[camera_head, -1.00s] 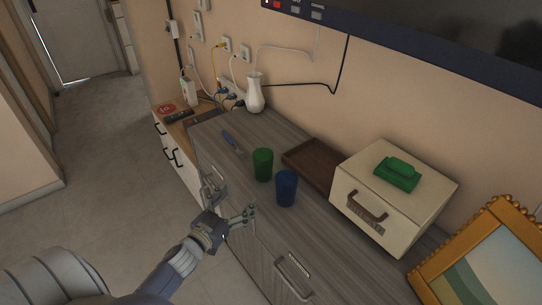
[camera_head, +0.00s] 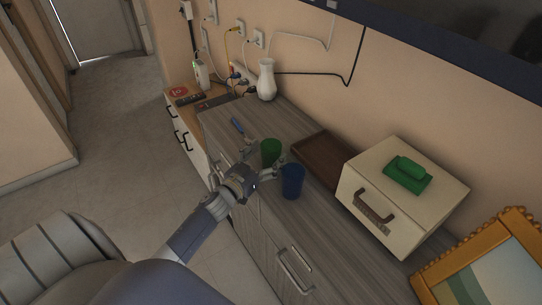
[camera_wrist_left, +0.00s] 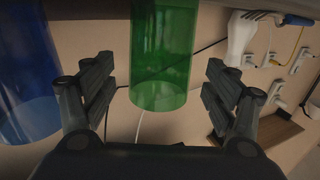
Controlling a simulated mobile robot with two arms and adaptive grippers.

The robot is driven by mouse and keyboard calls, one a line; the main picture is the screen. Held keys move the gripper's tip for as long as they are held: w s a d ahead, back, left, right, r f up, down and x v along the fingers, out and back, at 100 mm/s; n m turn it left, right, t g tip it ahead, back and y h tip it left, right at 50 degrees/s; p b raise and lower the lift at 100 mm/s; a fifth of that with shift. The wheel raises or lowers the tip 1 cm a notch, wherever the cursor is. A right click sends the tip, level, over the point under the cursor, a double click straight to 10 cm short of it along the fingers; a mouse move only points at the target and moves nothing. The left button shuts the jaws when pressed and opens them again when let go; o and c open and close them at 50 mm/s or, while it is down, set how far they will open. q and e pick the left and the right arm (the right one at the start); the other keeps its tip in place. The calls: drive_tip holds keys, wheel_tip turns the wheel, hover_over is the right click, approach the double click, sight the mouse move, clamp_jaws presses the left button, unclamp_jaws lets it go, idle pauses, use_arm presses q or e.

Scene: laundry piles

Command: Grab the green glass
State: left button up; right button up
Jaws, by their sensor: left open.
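The green glass (camera_head: 270,150) stands upright on the grey wooden cabinet top in the head view. My left gripper (camera_head: 263,157) is open, with its fingers reaching toward the glass's near side. In the left wrist view the green glass (camera_wrist_left: 163,60) shows between the two spread fingers of the left gripper (camera_wrist_left: 157,88), with a visible gap on each side. I cannot tell how deep the glass sits between them. My right gripper is not in view.
A blue glass (camera_head: 292,181) stands close to the right of the green one, near one finger. A brown tray (camera_head: 322,156), a cream box (camera_head: 405,205) with a green item on top, a white vase (camera_head: 266,80) and a blue-handled tool (camera_head: 237,125) are around. A gold frame (camera_head: 437,275) stands at right.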

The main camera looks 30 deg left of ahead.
use_arm(q)
drive_tip(key=shift+w+f, duration=0.1)
drive_tip(key=shift+w, duration=1.1)
drive_tip(key=c, duration=1.3)
